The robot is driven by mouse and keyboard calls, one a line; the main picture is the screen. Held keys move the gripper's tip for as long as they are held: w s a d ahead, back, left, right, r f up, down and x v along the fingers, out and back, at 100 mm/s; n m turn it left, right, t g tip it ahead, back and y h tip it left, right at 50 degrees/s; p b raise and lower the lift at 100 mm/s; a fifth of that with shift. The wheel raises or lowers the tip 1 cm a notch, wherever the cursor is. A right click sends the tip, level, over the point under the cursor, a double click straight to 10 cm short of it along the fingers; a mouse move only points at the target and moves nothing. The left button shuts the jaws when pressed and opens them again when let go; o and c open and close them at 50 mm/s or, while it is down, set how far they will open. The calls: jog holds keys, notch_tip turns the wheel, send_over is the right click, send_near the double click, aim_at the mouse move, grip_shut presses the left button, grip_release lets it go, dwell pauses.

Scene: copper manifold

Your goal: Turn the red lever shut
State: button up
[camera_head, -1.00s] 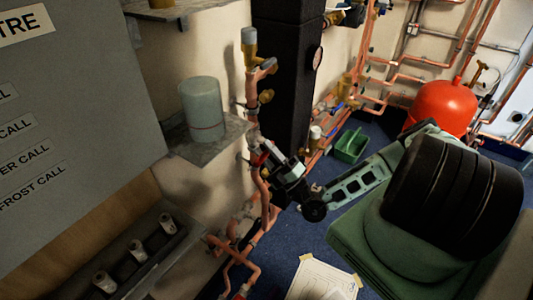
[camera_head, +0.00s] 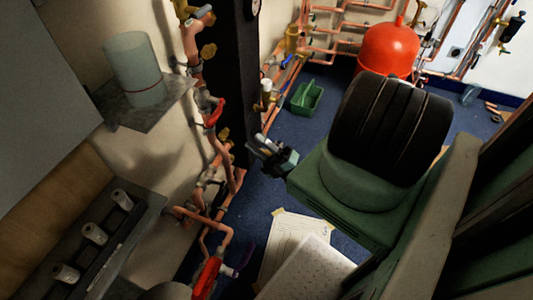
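A red lever (camera_head: 214,112) sits on a valve in the upright copper pipe run beside the black column. Another red lever (camera_head: 207,277) is on the low pipework near the bottom edge. My gripper (camera_head: 257,143) is right of the upper lever and a little lower in the picture, with a visible gap between them. Its fingers point up and left, and nothing shows held. The fingers are small and dark, so I cannot tell how far apart they are.
A grey shelf (camera_head: 150,112) carries a pale cylinder (camera_head: 134,68) left of the pipes. The black column (camera_head: 230,70) stands behind the upper lever. A green tray (camera_head: 306,98) and papers (camera_head: 291,243) lie on the blue floor. A red tank (camera_head: 388,48) stands at the back.

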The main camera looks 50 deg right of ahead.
jog(key=shift+v, duration=1.5)
jog(key=shift+r, duration=0.15)
jog(key=s+a+r+m+g+h+p, duration=0.2)
jog(key=a+r+g, duration=0.6)
jog(key=r, duration=0.4)
jog(key=s+a+r+m+g+h+p, duration=0.2)
jog(key=s+a+r+m+g+p, duration=0.2)
jog(key=a+r+g, duration=0.4)
jog(key=s+a+r+m+g+h+p, duration=0.3)
jog(key=a+r+m+g, duration=0.3)
jog(key=r, duration=1)
jog(key=a+g+p, duration=0.1)
jog(key=a+g, duration=0.1)
jog(key=a, duration=0.1)
jog(key=shift+m+p, duration=0.3)
jog(key=shift+m, duration=0.1)
